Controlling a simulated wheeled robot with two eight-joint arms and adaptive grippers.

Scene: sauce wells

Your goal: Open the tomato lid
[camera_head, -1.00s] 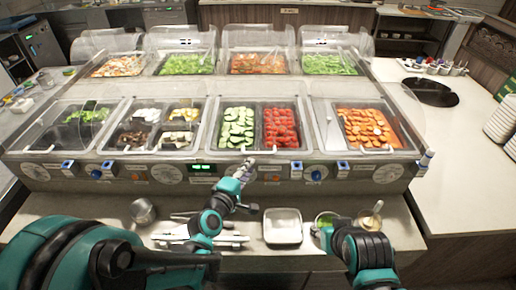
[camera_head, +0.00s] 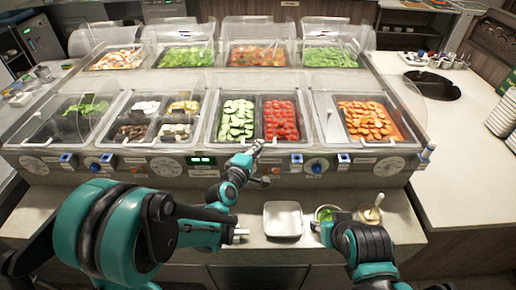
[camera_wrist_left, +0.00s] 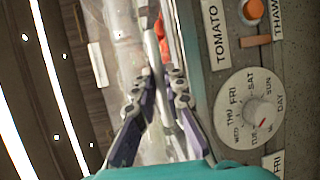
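The diced tomato (camera_head: 281,120) lies in a pan beside the sliced cucumber (camera_head: 237,120). A clear lid (camera_head: 257,85) stretches over this front middle section. My left gripper (camera_head: 256,146) is at the section's front edge, just below the tomato pan. In the left wrist view its dark fingers (camera_wrist_left: 157,75) come close together near a pale bar and the clear plastic; I cannot tell whether they grip anything. The "TOMATO" label (camera_wrist_left: 214,32) is to their right. My right gripper (camera_head: 324,229) is low by a small bowl of green sauce (camera_head: 327,213); its fingers are mostly hidden.
Other clear-lidded sections stand left, right and behind, with carrots (camera_head: 367,120) on the right. A front panel carries dials (camera_head: 317,166) and knobs. On the ledge are an empty white tray (camera_head: 283,219) and a small sauce bowl (camera_head: 369,215).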

